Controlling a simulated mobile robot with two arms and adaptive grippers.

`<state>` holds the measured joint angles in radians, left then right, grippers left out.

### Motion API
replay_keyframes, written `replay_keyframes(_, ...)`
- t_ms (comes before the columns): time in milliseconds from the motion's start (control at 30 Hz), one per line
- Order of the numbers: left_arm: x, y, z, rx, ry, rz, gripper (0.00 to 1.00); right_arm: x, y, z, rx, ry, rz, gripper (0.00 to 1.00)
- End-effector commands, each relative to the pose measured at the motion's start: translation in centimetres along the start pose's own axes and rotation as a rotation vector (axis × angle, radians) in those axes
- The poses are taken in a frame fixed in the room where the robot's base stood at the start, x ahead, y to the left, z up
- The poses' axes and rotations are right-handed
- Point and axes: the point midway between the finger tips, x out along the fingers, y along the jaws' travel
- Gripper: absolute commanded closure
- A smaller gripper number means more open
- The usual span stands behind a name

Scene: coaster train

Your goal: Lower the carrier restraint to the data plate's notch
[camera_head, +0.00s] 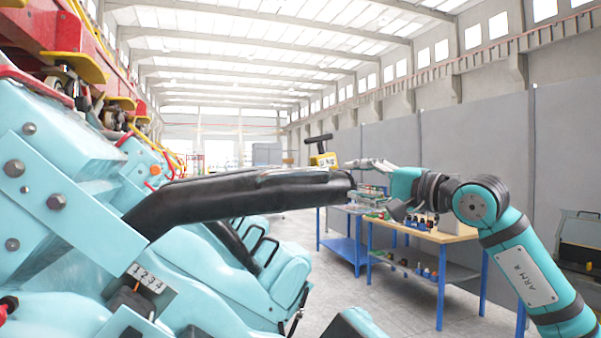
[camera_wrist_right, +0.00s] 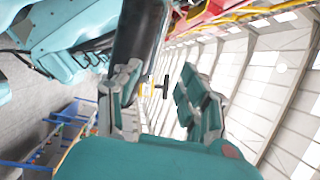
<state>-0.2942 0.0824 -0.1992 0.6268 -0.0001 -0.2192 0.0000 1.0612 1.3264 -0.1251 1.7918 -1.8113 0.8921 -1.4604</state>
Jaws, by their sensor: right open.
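The carrier restraint (camera_head: 240,194) is a long black padded bar. In the head view it is raised, reaching from the blue seat frame at left out to the right, nearly level. The data plate (camera_head: 147,278) is a small grey plate with digits, on the seat side below the restraint's base. My right gripper (camera_head: 368,167) is open at the restraint's free right end. In the right wrist view my gripper (camera_wrist_right: 160,82) has its fingers spread, with the restraint (camera_wrist_right: 138,38) beyond the left finger. I cannot tell whether they touch. My left gripper is not in view.
A yellow part with a black T-handle (camera_head: 321,152) shows just behind the restraint's end. Blue-legged workbenches (camera_head: 440,236) with small items stand at right. More light-blue seats (camera_head: 275,275) lie below the restraint. Grey floor (camera_head: 318,300) lies between seats and benches.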

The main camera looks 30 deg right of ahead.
Motion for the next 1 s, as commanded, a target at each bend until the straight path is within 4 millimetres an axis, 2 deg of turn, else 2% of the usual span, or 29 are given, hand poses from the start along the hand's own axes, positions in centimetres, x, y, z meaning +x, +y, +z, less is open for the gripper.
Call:
replay_keyframes(167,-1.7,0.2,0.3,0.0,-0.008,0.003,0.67,2.2,-0.5,-0.1,-0.003,0.003,0.005,0.58)
replay_keyframes(700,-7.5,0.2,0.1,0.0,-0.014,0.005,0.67,13.7,-0.4,0.0,0.002,0.0,0.004,0.58)
replay_keyframes(833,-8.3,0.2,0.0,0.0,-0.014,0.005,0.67,15.6,-0.4,-0.1,0.0,0.001,0.003,0.58)
replay_keyframes(1000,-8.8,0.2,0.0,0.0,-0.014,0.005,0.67,16.9,-0.1,-0.1,-0.001,0.002,0.003,0.58)
